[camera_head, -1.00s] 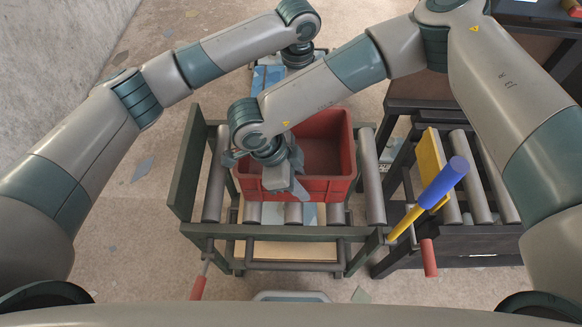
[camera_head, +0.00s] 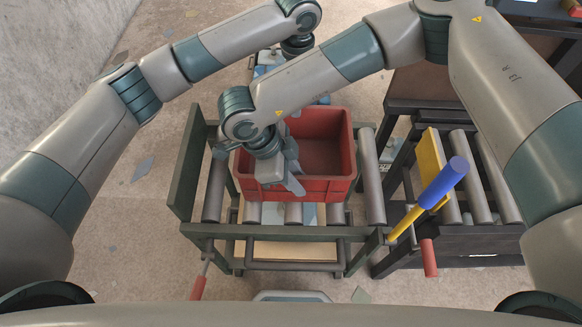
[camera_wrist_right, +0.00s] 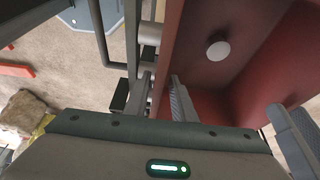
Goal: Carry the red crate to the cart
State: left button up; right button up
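The red crate (camera_head: 322,140) sits upright on the rollers of a dark green frame in the head view. My right gripper (camera_head: 262,172) is over the crate's near left part, pointing down. In the right wrist view its fingers (camera_wrist_right: 238,118) are apart, with the crate's red inside (camera_wrist_right: 245,60) showing between them. I cannot tell whether a finger touches the crate. My left gripper (camera_head: 290,62) is beyond the crate, largely hidden behind my right arm. No cart is clearly identifiable apart from the roller frames.
The dark green roller frame (camera_head: 187,185) has an upright side at left and red-handled levers (camera_head: 198,287) in front. A second roller stand (camera_head: 478,185) is at right, with a yellow plate (camera_head: 430,165) and a blue-handled lever (camera_head: 444,183). Floor at left is open.

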jog(key=v, duration=0.9)
jog(key=shift+r, duration=0.1)
dwell(0.3)
